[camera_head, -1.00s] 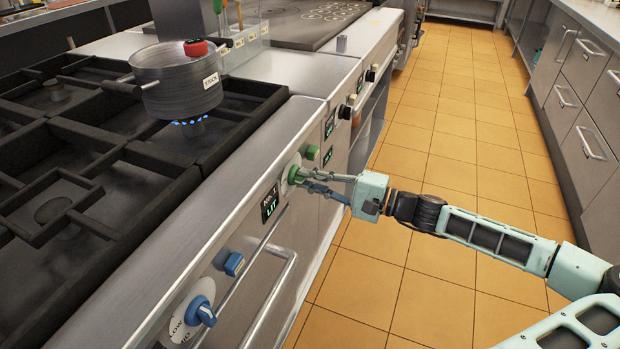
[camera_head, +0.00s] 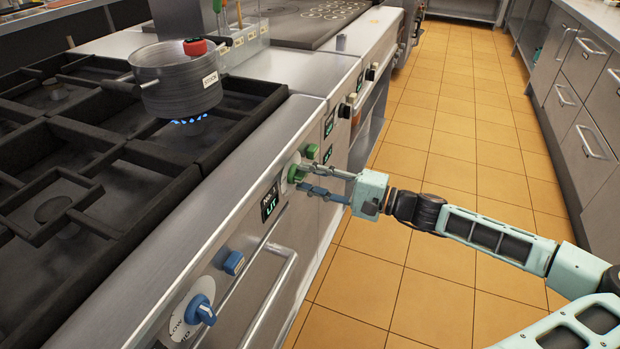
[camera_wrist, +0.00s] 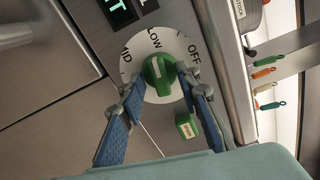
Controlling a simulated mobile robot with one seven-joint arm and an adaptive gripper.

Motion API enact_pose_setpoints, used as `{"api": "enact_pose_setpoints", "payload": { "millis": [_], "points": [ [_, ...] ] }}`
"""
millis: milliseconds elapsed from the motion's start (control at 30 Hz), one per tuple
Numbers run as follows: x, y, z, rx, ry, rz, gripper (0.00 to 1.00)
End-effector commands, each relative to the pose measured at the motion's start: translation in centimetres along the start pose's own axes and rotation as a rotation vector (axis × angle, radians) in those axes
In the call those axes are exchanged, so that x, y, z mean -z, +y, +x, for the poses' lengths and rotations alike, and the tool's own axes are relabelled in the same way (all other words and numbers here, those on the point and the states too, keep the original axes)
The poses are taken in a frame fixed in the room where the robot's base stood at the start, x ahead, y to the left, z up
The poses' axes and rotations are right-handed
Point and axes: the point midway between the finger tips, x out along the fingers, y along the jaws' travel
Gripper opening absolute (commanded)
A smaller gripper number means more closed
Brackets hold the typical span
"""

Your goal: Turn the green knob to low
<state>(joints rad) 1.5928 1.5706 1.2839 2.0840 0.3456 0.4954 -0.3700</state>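The green knob (camera_wrist: 158,75) sits on a round white dial (camera_wrist: 133,55) marked OFF, LOW and MID. Its white pointer line is toward LOW in the wrist view. The knob also shows on the stove's front panel in the head view (camera_head: 297,174). My gripper (camera_wrist: 156,84) is open, with one fingertip on each side of the knob and small gaps visible between fingers and knob. In the head view my gripper (camera_head: 306,179) reaches the panel from the right. The lower part of the dial is partly hidden by the fingers.
A small green button block (camera_wrist: 187,126) sits beside the dial. A blue knob (camera_head: 200,310) and a blue button (camera_head: 234,262) are nearer on the panel. A pot (camera_head: 178,82) stands over a lit burner. An oven handle (camera_head: 272,300) juts out below.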

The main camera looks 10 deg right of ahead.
Motion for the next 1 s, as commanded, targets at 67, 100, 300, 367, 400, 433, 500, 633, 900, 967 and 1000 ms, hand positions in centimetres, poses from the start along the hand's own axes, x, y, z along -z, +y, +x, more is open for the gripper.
{"api": "enact_pose_setpoints", "payload": {
  "millis": [67,100,300,367,400,433,500,633,900,967,1000],
  "points": [
    [0.0,0.0,-0.1,0.0,0.0,0.0,0.3],
    [0.0,0.0,-0.3,0.0,0.001,0.0,0.3],
    [0.1,0.0,-3.2,-0.002,0.006,0.0,0.3],
    [0.2,0.0,-4.6,-0.002,0.007,-0.001,0.3],
    [0.2,0.0,-5.5,-0.002,0.007,-0.001,0.3],
    [0.2,0.0,-6.1,-0.002,0.006,-0.001,0.3],
    [0.1,0.0,-7.6,-0.002,0.006,0.0,0.3],
    [0.1,0.0,-9.9,-0.002,0.004,0.0,0.3],
    [0.0,0.0,-12.0,0.0,0.001,0.0,0.3],
    [0.0,0.0,-12.1,0.0,0.001,0.0,0.3],
    [0.0,0.0,-12.1,0.0,0.0,0.0,0.3]
  ]
}}
